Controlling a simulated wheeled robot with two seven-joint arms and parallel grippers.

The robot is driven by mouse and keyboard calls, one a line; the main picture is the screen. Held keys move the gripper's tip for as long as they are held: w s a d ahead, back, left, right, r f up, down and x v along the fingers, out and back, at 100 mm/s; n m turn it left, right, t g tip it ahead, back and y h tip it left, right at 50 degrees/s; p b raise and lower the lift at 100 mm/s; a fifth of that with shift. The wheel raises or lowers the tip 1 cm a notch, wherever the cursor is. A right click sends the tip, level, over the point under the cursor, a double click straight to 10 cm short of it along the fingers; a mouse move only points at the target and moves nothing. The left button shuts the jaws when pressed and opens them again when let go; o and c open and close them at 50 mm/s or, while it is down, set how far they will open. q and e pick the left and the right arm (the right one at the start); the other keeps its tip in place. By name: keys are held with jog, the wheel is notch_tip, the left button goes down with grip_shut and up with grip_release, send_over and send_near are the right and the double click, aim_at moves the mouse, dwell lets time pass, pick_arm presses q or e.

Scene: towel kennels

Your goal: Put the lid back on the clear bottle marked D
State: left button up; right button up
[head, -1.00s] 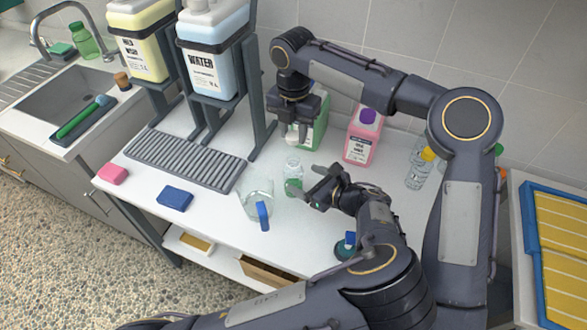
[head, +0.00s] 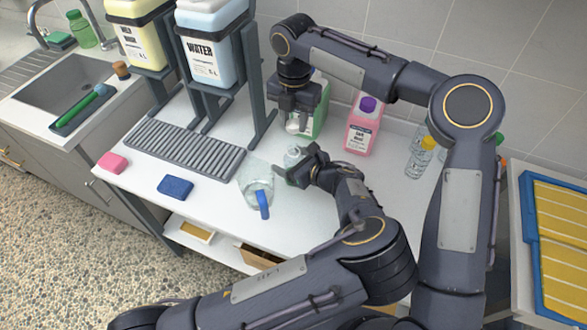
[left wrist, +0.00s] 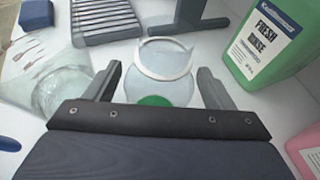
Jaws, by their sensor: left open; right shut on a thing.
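The clear bottle (head: 292,157) stands upright on the white counter, with a green patch low on it; the letter D cannot be read. My left gripper (head: 287,172) is open around its body. In the left wrist view the bottle (left wrist: 178,92) stands between the two spread fingers (left wrist: 160,85), with a pale ring at its top. My right gripper (head: 293,121) points down above the bottle. It is shut on a small whitish thing (head: 293,127), which looks like the lid, held a little above the bottle and apart from it.
A clear jug (head: 256,183) with a blue handle stands just left of the bottle. A green rinse jug (head: 315,110) stands close behind my right gripper, and a pink jug (head: 361,128) to the right. A blue sponge (head: 175,187) and grey rack (head: 185,150) lie left.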

pick_arm(q)
jog(key=shift+a+f, duration=0.25)
pick_arm(e)
jog(key=shift+a+r, duration=0.1)
jog(key=shift+a, duration=0.05)
pick_arm(q)
jog(key=shift+c, duration=0.2)
jog(key=c, duration=1.4)
jog(key=shift+d, duration=0.2)
jog(key=shift+c, duration=0.2)
pick_arm(e)
send_over(292, 148)
jog(key=f, duration=0.4)
jog(key=shift+w+d+f, duration=0.1)
jog(key=shift+d+f, duration=0.1)
jog(key=shift+f, duration=0.4)
pick_arm(q)
jog(key=shift+s+f, duration=0.1)
pick_arm(e)
jog(key=shift+f, duration=0.1)
jog(key=shift+a+f, duration=0.15)
jog(key=shift+f, duration=0.7)
